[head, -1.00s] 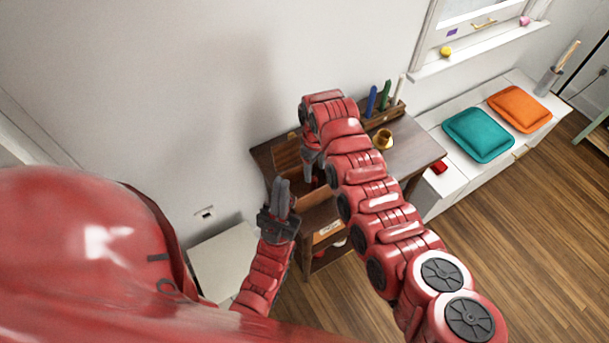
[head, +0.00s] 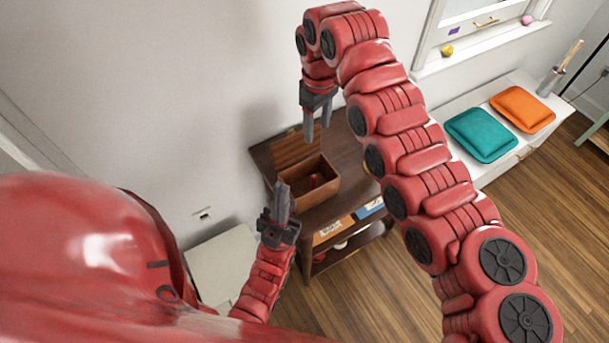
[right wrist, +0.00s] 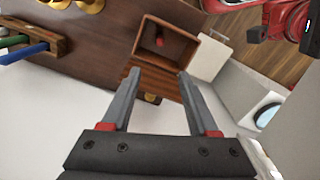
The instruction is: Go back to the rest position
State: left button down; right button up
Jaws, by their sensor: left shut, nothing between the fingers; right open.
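My right gripper (head: 317,124) is raised above the dark wooden table (head: 347,160). Its fingers point down, apart and empty. In the right wrist view the right gripper (right wrist: 160,98) also shows open, with nothing between its fingers. My left gripper (head: 283,190) is low, in front of the table, with its fingers together and pointing up. A wooden box (head: 320,187) with its lid open stands on the table and holds a small red object (head: 315,180). The box also shows in the right wrist view (right wrist: 193,59).
A white bench (head: 460,170) with a teal cushion (head: 481,135) and an orange cushion (head: 522,109) runs along the wall at right. In the right wrist view, a rack (right wrist: 50,42) with blue and green items and several brass pieces (right wrist: 90,5) are on the table.

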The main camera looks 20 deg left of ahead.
jog(key=shift+r, duration=0.65)
